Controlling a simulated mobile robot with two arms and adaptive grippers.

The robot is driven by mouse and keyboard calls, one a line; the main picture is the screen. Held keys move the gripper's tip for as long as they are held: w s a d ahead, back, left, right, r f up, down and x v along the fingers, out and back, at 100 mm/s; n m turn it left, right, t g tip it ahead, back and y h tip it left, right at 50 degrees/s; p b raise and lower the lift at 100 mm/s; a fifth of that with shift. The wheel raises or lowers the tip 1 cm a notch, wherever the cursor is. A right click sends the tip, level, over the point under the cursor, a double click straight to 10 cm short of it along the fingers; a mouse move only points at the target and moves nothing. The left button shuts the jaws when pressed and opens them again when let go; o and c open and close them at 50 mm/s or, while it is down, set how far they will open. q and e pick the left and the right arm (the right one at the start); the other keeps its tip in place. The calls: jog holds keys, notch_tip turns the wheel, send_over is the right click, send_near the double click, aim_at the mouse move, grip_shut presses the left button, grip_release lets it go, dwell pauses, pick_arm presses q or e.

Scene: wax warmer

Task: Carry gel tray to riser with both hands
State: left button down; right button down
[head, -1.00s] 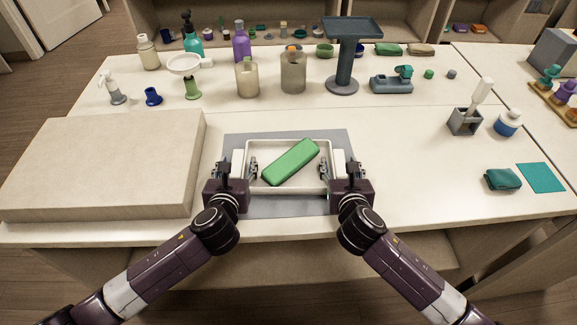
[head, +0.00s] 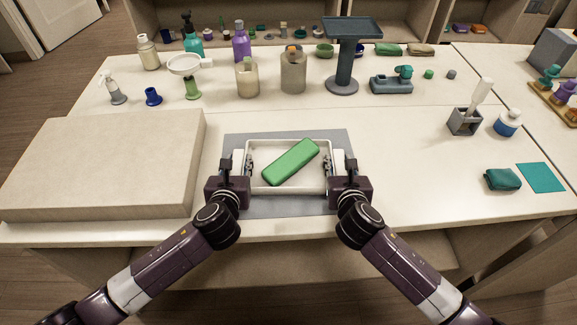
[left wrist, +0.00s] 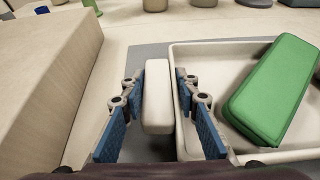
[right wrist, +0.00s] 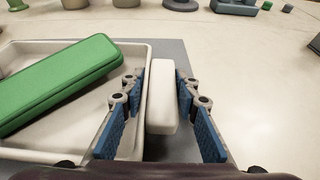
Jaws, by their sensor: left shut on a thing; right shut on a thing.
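The white gel tray (head: 290,192) holds a green gel pack (head: 291,162), lying diagonally in it. The tray is over a grey mat (head: 290,208); any gap beneath it is too small to tell. My left gripper (head: 238,168) is shut on the tray's left handle (left wrist: 157,97). My right gripper (head: 342,168) is shut on the right handle (right wrist: 162,97). Each handle sits between blue-padded fingers, one finger inside the tray. The riser, a wide beige block (head: 105,160), stands left of the tray and my left gripper.
Bottles, a jar (head: 293,75) and a dark stand (head: 343,65) line the back of the table. The table between tray and back row is clear.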

pick_arm(q)
jog(key=shift+r, duration=0.15)
pick_arm(e)
jog(key=shift+r, duration=0.15)
